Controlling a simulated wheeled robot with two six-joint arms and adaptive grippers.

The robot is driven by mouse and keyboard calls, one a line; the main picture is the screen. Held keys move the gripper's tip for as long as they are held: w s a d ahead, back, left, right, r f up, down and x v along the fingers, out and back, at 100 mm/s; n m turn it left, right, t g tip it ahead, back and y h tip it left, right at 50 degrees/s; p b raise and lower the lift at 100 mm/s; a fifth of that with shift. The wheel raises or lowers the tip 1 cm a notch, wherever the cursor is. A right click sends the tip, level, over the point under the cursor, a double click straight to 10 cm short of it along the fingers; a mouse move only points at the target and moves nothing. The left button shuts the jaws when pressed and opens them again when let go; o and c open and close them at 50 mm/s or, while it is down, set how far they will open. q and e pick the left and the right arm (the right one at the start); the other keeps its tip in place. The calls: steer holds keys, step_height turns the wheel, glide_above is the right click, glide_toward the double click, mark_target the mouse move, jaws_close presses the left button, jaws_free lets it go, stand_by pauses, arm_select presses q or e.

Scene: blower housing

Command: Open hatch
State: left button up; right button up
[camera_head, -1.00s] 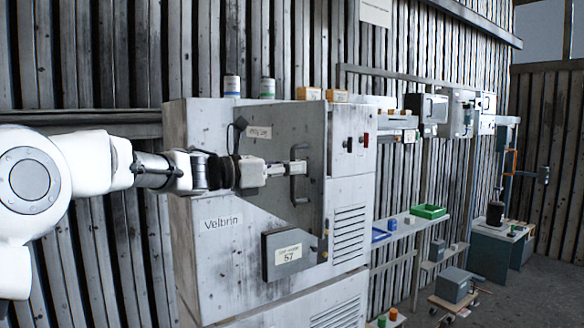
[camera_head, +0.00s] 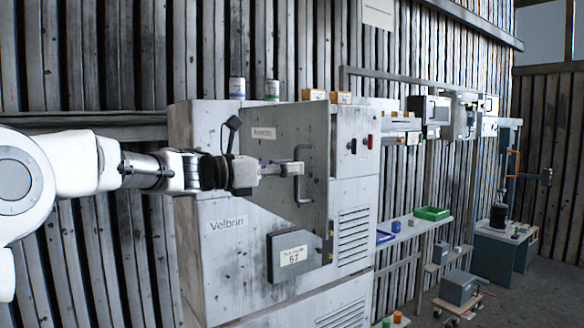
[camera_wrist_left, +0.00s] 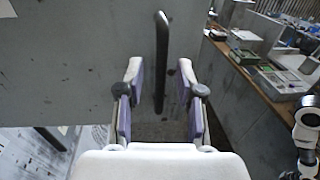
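The hatch (camera_head: 290,128) is a grey panel on the Velbrin cabinet, with a small label. Its slanted lower edge and the cabinet face seen below it suggest it stands swung out from the cabinet. A dark bar handle (camera_head: 304,190) is near its right edge; it also shows in the left wrist view (camera_wrist_left: 161,50). My left gripper (camera_head: 298,168) is in front of the hatch at the handle's height. In the left wrist view its fingers (camera_wrist_left: 162,105) are apart, with the handle's lower part between or just beyond them; contact cannot be told. My right gripper is not in view.
A grey box marked 57 (camera_head: 295,257) juts from the cabinet (camera_head: 225,265) below the hatch. Cans and yellow boxes (camera_head: 314,94) stand on top. A shelf with a green tray (camera_head: 432,213) and a cart (camera_head: 462,305) lie to the right. Floor at far right is clear.

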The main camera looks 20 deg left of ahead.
arm_select(q)
steer(key=v, duration=1.1)
steer(key=shift+r, duration=0.2)
steer(key=shift+s+a, duration=0.1)
steer(key=shift+a, duration=0.05)
